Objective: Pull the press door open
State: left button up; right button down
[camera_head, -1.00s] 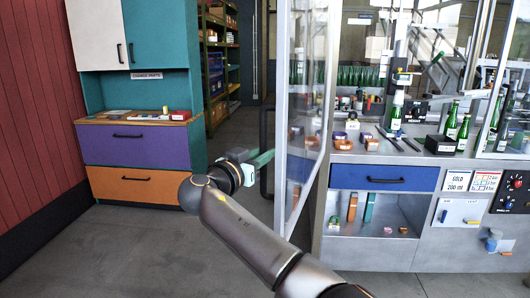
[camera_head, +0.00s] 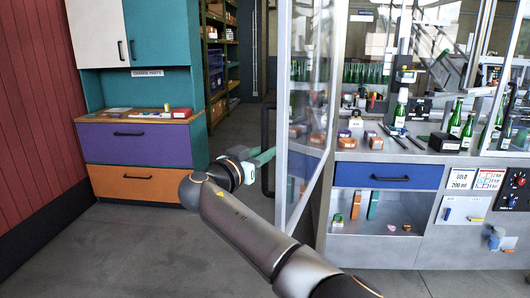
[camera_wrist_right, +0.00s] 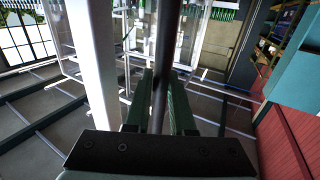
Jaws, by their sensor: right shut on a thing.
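The press door (camera_head: 303,120) is a tall clear panel in a pale metal frame. It stands open at an angle, left of the press bench. Its dark vertical handle (camera_head: 265,150) is on the outer side of the door. My right gripper (camera_head: 264,158) is at the lower part of the handle. In the right wrist view the green fingers (camera_wrist_right: 166,105) are on either side of the dark handle bar (camera_wrist_right: 167,45), shut on it. The pale door frame (camera_wrist_right: 92,70) runs beside it. My left gripper is not in view.
The press bench (camera_head: 400,156) holds green bottles, small boxes and tools, with a blue drawer (camera_head: 388,176) below. A drawer cabinet (camera_head: 135,145) stands at the left by a red wall. Grey floor (camera_head: 110,250) is clear between the cabinet and my right arm.

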jog(key=c, duration=1.1)
grip_release()
jog(key=shift+o, duration=0.2)
jog(key=b+v, duration=0.1)
jog(key=v, duration=1.1)
jog(key=shift+s+a, duration=0.15)
